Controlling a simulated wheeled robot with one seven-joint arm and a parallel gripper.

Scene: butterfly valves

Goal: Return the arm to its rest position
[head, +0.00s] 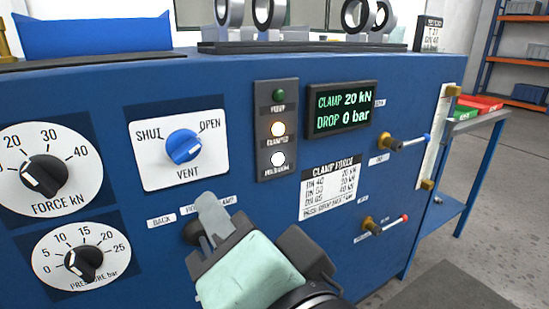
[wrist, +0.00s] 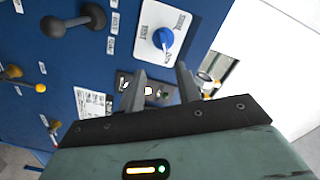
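My gripper (head: 208,226) is in front of the lower middle of the blue control panel (head: 75,207) in the head view, its pale green body covering part of the panel. In the wrist view my gripper (wrist: 160,80) has its two grey fingers apart, with nothing between them. A black lever (head: 191,233) by the BACK, HOLD, CLAMP labels is partly hidden behind the gripper. A black handle (wrist: 72,22) shows apart from the fingers in the wrist view.
The blue VENT knob (head: 184,146) is above the gripper. The display (head: 340,109) reads CLAMP 20 kN, DROP 0 bar. Two small levers (head: 408,142) (head: 385,225) stick out at right. FORCE (head: 44,176) and PRESSURE (head: 83,262) dials are at left.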

